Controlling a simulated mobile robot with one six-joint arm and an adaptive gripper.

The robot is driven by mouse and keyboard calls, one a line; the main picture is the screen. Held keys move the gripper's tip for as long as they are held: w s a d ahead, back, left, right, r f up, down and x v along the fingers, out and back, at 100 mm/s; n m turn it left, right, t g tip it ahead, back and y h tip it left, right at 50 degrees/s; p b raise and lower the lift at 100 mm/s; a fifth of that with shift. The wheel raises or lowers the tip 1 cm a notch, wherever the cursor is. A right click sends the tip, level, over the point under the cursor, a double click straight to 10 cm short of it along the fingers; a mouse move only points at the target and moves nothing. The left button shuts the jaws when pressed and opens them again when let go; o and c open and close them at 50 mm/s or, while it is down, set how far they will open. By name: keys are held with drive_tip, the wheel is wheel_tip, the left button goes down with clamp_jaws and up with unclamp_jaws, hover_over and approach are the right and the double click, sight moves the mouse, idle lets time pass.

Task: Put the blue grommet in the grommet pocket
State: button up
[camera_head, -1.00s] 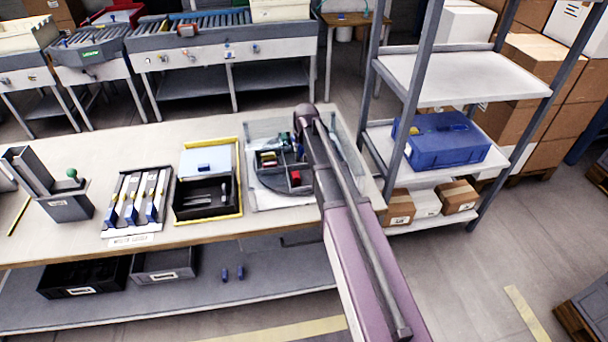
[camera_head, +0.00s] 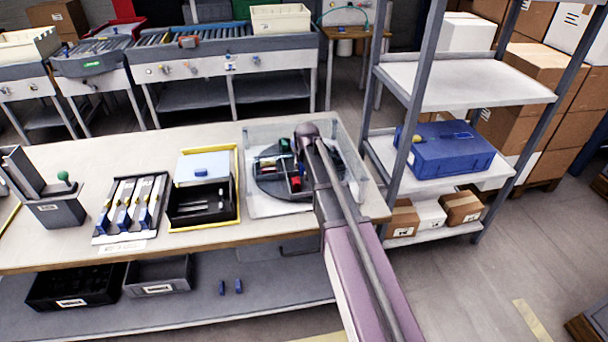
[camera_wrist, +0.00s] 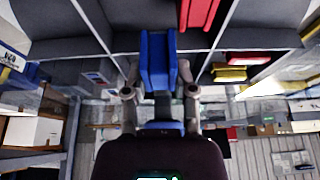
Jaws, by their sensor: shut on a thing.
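In the wrist view, my gripper (camera_wrist: 160,88) has its fingers on either side of a blue grommet (camera_wrist: 157,58), a channel-shaped block, and is shut on it. Behind it are the grey compartments of a round divided tray, which also shows in the head view (camera_head: 265,186). Red pieces (camera_wrist: 198,12) and a yellow piece (camera_wrist: 230,74) lie in the compartments. In the head view my arm covers the tray's right side, and the gripper and grommet cannot be made out there. I cannot tell which compartment is the grommet pocket.
The round tray stands inside a clear-walled bin (camera_head: 250,131) at the table's right end. To its left are a yellow-edged black box (camera_head: 184,213) and a rack of blue-ended tools (camera_head: 130,205). A shelf unit (camera_head: 430,90) with a blue case (camera_head: 440,150) stands close on the right.

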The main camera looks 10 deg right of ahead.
sight(302, 172)
drive_tip(key=shift+f+b, duration=1.9)
drive_tip(key=shift+f, duration=0.1)
drive_tip(key=o, duration=0.9)
drive_tip(key=shift+o, duration=0.2)
drive_tip(key=shift+r, duration=0.2)
drive_tip(key=p+v, duration=1.1)
drive_tip(key=v, duration=0.1)
